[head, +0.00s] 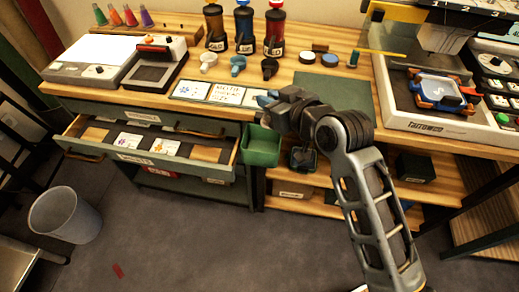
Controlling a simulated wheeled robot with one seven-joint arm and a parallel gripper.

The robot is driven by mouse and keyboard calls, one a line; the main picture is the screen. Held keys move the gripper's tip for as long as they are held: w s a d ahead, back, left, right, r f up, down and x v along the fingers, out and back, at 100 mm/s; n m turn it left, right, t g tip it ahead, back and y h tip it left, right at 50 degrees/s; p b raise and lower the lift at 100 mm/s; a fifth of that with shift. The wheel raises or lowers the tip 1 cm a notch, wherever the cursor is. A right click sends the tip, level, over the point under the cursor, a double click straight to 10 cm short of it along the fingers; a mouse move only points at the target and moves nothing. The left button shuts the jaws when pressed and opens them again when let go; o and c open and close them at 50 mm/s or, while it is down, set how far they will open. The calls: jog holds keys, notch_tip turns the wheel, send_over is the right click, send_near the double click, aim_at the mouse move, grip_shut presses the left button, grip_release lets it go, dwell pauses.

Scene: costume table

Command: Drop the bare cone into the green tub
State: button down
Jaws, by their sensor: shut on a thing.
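My gripper (266,106) is at the front edge of the table, above the green tub. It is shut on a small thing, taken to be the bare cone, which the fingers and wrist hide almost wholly. The green tub (262,149) hangs at the table's front, just right of the open drawer. Its open top faces up, below my gripper. I cannot make out what is inside the tub. My gripper and the tub look apart, with a small gap between them.
An open drawer (66,139) with cards juts out left of the tub. Cards (190,90) and a dark green mat (335,91) lie on the table near my gripper. Several coloured cones (130,16) stand on a rack at the back left. A grey bin (63,216) stands on the floor.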

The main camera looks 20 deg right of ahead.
jog(key=c, duration=1)
grip_release()
jog(key=shift+o, duration=0.2)
jog(key=v, duration=0.7)
jog(key=shift+s, duration=0.35)
